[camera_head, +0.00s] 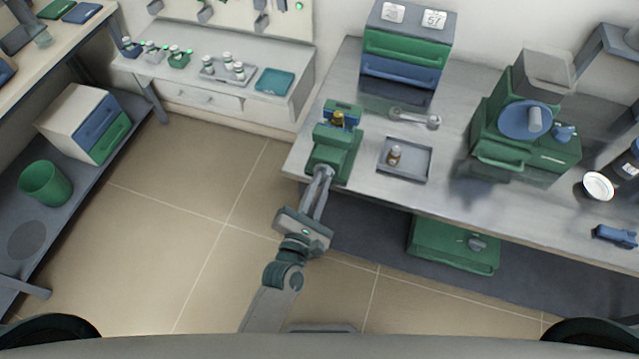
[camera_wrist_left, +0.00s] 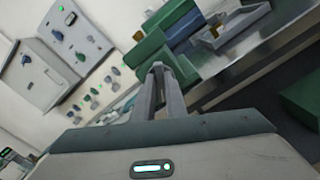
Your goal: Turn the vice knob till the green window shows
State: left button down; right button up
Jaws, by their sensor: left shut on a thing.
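The green vice (camera_head: 335,148) stands at the left front corner of the grey bench, with a small brass piece (camera_head: 338,120) held at its top. It also shows in the left wrist view as a green block (camera_wrist_left: 178,62) beyond the fingers. My left gripper (camera_head: 323,172) reaches up to the front of the vice, its fingers closed at the vice's near side. In the left wrist view the fingertips (camera_wrist_left: 158,68) are close together against the vice. The knob is hidden between the fingers. I cannot make out a green window on the vice.
A grey tray (camera_head: 420,172) with a small brass-coloured vial (camera_head: 394,155) lies right of the vice. A metal-coloured handled tool (camera_head: 415,118) lies behind the tray. A green and blue drawer unit (camera_head: 402,60) stands at the back. Open floor lies left of the bench.

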pick_arm(q)
jog(key=shift+m, duration=0.4)
jog(key=m, duration=0.3)
jog(key=shift+d+p, duration=0.1)
jog(key=shift+p, duration=0.25)
jog(key=m+p, duration=0.1)
jog(key=m, duration=1)
jog(key=f+m, duration=0.1)
jog(key=m, duration=1.1)
jog(key=a+m+p, duration=0.1)
jog(key=m, duration=1)
jog(key=shift+f+m+p, duration=0.2)
jog(key=shift+m+p, duration=0.1)
jog(key=c, duration=1.8)
grip_release()
jog(key=shift+w, duration=0.1)
